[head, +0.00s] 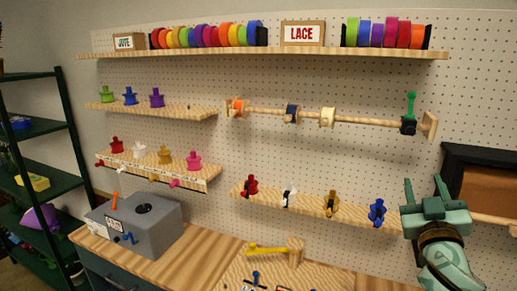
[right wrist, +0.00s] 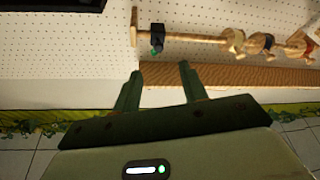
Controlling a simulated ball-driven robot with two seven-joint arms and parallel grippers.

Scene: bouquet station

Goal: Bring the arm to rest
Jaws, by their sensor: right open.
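My right gripper (head: 423,184) is at the right side of the head view, in front of the pegboard. Its teal fingers point up, apart, with nothing between them. It is to the right of the blue figure-like holder (head: 377,211) on the lower right shelf, and below the black clamp (head: 409,125) with a green handle at the rod's right end. In the right wrist view, the two fingers (right wrist: 160,72) stand apart with an empty gap, and the rod and shelf appear beyond them. My left gripper is in neither view.
The wooden rod (head: 370,120) carries several spools. The lower right shelf (head: 310,203) holds several coloured holders. A dark-framed board (head: 490,160) hangs close at the right. A grey box (head: 135,222) stands on the wooden worktop (head: 205,256). A dark green rack (head: 45,130) is at the left.

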